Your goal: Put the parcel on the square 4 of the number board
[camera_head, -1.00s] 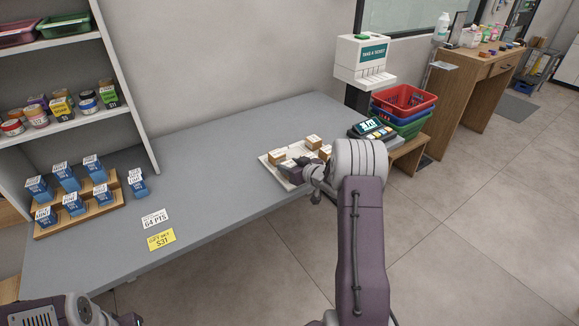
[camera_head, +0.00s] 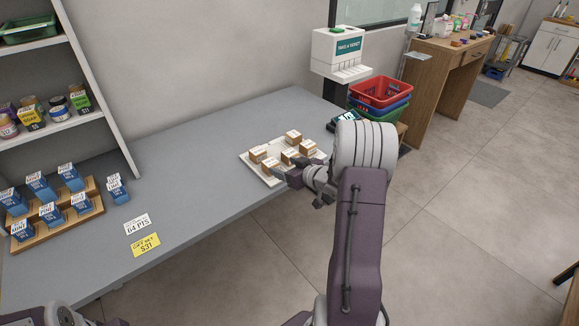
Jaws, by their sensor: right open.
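A white board or tray (camera_head: 276,147) lies near the right end of the grey counter. Several small brown boxes with white labels stand on it, one at its left (camera_head: 257,155) and one at its back (camera_head: 293,137). I cannot tell which is the task's parcel, and no square numbers are readable. My right gripper (camera_head: 292,174) is open at the board's front edge, close to the front boxes. I cannot tell whether it touches one. It hides part of the front edge. Part of my left arm shows at the bottom left; its gripper is out of view.
Blue boxes on a wooden stepped stand (camera_head: 75,218) and two price cards, white (camera_head: 138,224) and yellow (camera_head: 145,245), are at the left. A ticket dispenser (camera_head: 338,54) and stacked baskets (camera_head: 380,91) stand beyond the right end. The counter's middle is clear.

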